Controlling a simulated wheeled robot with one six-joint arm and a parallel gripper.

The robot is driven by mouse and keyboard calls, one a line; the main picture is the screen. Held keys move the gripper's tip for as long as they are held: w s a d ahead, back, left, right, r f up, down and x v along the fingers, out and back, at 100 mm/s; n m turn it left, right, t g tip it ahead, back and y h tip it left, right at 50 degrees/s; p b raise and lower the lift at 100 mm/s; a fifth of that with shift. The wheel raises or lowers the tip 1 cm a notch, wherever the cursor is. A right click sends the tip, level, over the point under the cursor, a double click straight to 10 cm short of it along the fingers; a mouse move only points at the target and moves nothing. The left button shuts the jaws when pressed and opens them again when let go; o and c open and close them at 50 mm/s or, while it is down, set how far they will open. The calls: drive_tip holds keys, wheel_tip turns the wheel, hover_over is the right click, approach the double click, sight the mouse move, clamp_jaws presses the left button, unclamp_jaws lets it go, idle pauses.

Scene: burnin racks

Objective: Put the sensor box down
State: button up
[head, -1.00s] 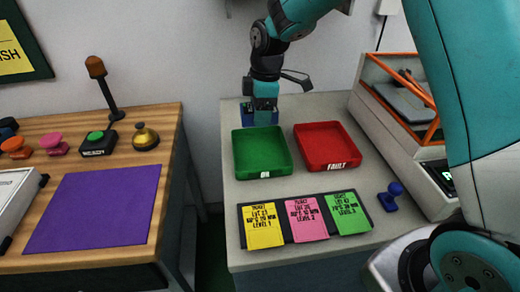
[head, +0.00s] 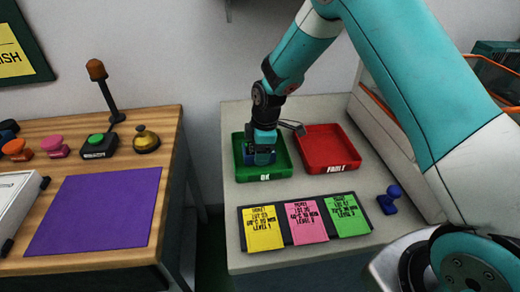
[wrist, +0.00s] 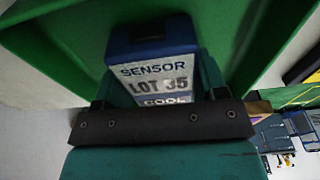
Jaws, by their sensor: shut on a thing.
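The sensor box (wrist: 158,68) is blue with a white label reading "SENSOR LOT 35 COOL" in the wrist view. My gripper (head: 264,156) is shut on it. In the head view the blue box (head: 262,158) shows only partly below my gripper, over the left half of the green tray (head: 284,172) marked "OK". The green tray's walls surround the box in the wrist view. I cannot tell whether the box touches the tray floor.
A red tray (head: 328,165) marked "FAULT" stands right of the green one. Yellow, pink and green tickets (head: 305,221) lie in front. A blue-knobbed stamp (head: 389,198) stands to their right. A wooden table (head: 165,130) with a purple mat (head: 97,210) is at left.

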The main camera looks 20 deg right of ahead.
drive_tip(key=shift+f, duration=0.15)
drive_tip(key=o, duration=1.1)
wheel_tip(320, 180, up, 12)
drive_tip(key=d, duration=0.1)
drive_tip(key=s+a+r+m+y, duration=0.1)
drive_tip(key=s+a+r+m, duration=0.1)
drive_tip(key=s, duration=0.8)
drive_tip(key=s+a+r+m+y, duration=0.1)
drive_tip(key=s+r+m, duration=0.3)
drive_tip(key=s, duration=0.6)
drive_tip(key=s+a+r+m, duration=0.2)
drive_tip(key=s+r, duration=0.3)
drive_tip(key=s, duration=0.5)
drive_tip(key=shift+a+r+m+y+b, duration=0.3)
drive_tip(key=shift+a+m+y+b, duration=0.1)
drive_tip(key=shift+b, duration=0.05)
drive_tip(key=shift+r, duration=0.1)
